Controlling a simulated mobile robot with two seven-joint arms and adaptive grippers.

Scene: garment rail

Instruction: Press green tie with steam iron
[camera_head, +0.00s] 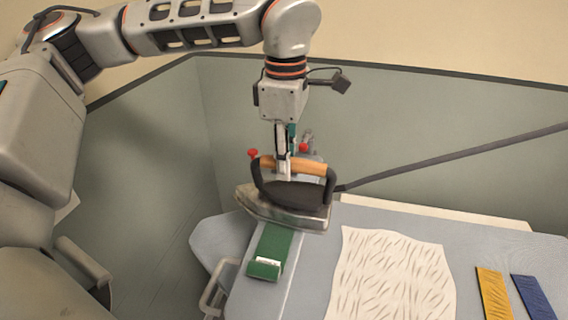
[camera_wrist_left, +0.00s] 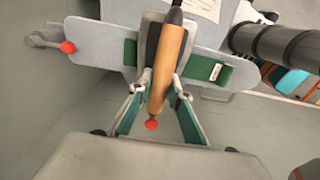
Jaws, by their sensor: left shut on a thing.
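The steam iron (camera_head: 290,205) has a dark body, a metal soleplate and a wooden handle. It is over the far part of the green tie (camera_head: 272,250), which lies along the narrow end of the ironing board; I cannot tell if the soleplate touches it. My left gripper (camera_head: 284,165) is shut on the iron's handle from above. In the left wrist view, the wooden handle (camera_wrist_left: 168,68) sits between the fingers, and the green tie (camera_wrist_left: 205,70) shows on both sides of the iron. The iron hides the tie's middle. My right gripper is not in view.
The ironing board (camera_head: 320,250) carries a wrinkled white cloth (camera_head: 392,275), a yellow strip (camera_head: 494,293) and a blue strip (camera_head: 532,297) at the right. A grey hose (camera_head: 450,157) runs from the iron to the right.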

